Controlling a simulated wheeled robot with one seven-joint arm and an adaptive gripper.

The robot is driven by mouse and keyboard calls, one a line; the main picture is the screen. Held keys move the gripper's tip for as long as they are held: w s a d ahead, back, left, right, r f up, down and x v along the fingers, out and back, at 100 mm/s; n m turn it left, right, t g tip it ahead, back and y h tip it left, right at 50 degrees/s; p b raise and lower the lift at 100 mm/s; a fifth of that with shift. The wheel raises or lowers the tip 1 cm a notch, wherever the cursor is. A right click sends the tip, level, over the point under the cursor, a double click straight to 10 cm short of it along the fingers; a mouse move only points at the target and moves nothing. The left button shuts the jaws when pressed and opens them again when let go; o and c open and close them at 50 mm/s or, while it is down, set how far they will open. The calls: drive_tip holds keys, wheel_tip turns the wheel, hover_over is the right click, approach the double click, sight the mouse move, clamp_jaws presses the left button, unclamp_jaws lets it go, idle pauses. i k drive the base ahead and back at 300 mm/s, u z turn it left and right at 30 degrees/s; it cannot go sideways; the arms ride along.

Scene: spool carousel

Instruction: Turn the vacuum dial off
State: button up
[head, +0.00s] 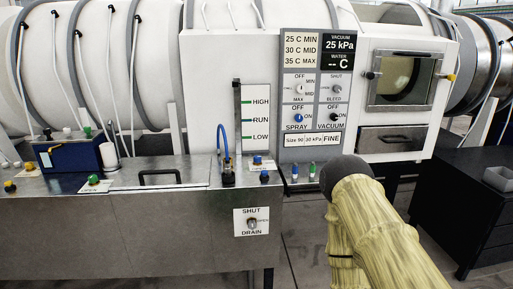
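The vacuum dial (335,117) is a small dark knob on the grey control panel (287,143), in its lower right part. The word VACUUM is under it, with OFF at its upper left and ON at its right. The knob is too small to tell which mark it points to. Above the panel's dials, a black display (339,44) reads VACUUM 25 kPa. My arm, in a pale yellow sleeve with a dark rounded end, rises from the lower right to just below the panel. My gripper does not show.
A blue spray dial (298,118) is just left of the vacuum dial, with a heat dial (299,89) and a bleed dial (337,89) above. A windowed door (404,78) is at the right. A metal tank (130,225) with a drain dial (252,223) is at the left.

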sight(333, 116)
drive_tip(key=i, duration=0.25)
drive_tip(key=z, duration=2.5)
drive_tip(key=i, duration=0.85)
drive_tip(key=u, duration=2.35)
drive_tip(key=i, duration=1.1)
drive_tip(key=u, duration=0.15)
